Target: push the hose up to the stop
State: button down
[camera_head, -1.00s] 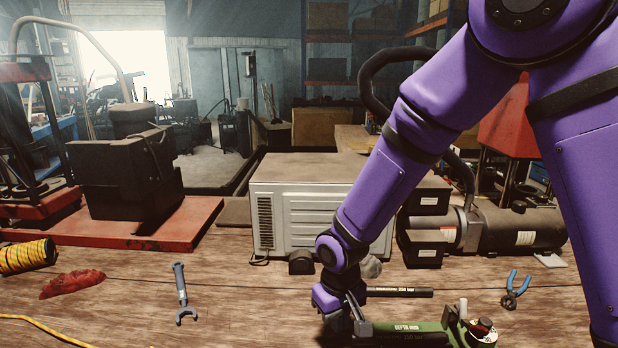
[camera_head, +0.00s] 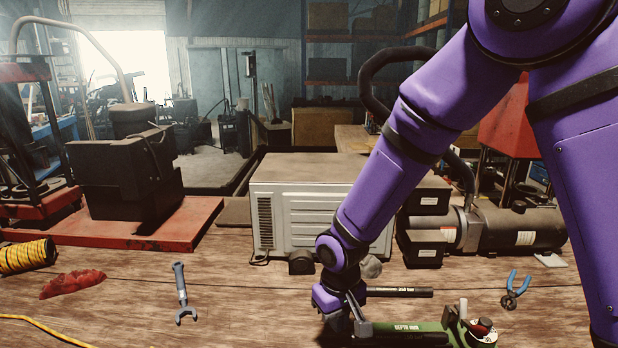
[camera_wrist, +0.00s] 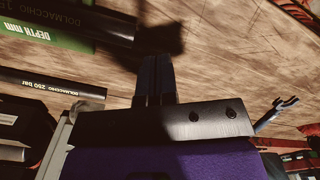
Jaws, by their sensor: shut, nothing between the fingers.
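The green crimper bench (camera_head: 458,328) with its "DEPTH mm" label stands at the bottom right of the head view. A black hose (camera_head: 412,339) lies along it. In the wrist view this printed hose (camera_wrist: 85,18) runs beside the green label strip (camera_wrist: 45,38), its end near the top centre. My gripper (camera_wrist: 152,62) is shut and empty, its fingers close to the hose's end. I cannot tell whether they touch it. In the head view the fingertips are hidden. The stop cannot be made out clearly.
A second black hose (camera_head: 400,292) marked 250 bar lies behind the crimper. Blue pliers (camera_head: 513,288) lie to the right. A wrench (camera_head: 182,292), a red rag (camera_head: 72,283) and a yellow coil (camera_head: 27,256) lie left. A white metal box (camera_head: 300,205) stands behind. The bench's left-centre is mostly clear.

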aim_at(375, 334)
jog(key=shift+f, duration=0.15)
jog(key=shift+f, duration=1.4)
jog(key=shift+s+d, duration=0.15)
jog(key=shift+d, duration=3.8)
jog(key=shift+a, duration=0.5)
jog(key=shift+r, duration=4)
